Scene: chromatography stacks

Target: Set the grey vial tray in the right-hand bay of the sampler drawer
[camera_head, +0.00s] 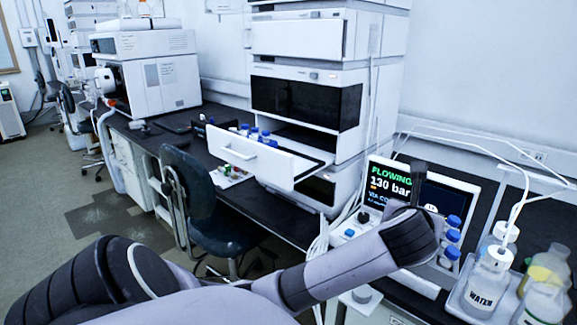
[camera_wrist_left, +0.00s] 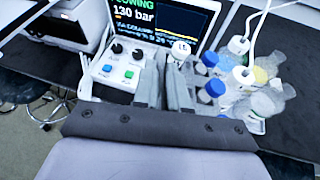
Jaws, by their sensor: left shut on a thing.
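My left gripper (camera_head: 418,185) is raised in front of the pressure display, and its fingers (camera_wrist_left: 165,85) show in the left wrist view. It is shut on what appears to be the grey vial tray, whose body is largely hidden. Blue-capped vials (camera_head: 452,237) stand just right of the fingers; they also show in the left wrist view (camera_wrist_left: 214,87). The sampler drawer (camera_head: 265,160) is pulled out of the stack at mid-picture. Blue-capped vials (camera_head: 252,132) sit in its left part. Its right part (camera_head: 307,160) looks empty. My right gripper is out of view.
The chromatography stack (camera_head: 308,95) rises behind the drawer. A pump with a display (camera_head: 390,190) stands behind my left gripper. Bottles, one marked WATER (camera_head: 487,280), stand in a tray at right with tubes above. A chair (camera_head: 205,215) stands before the bench.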

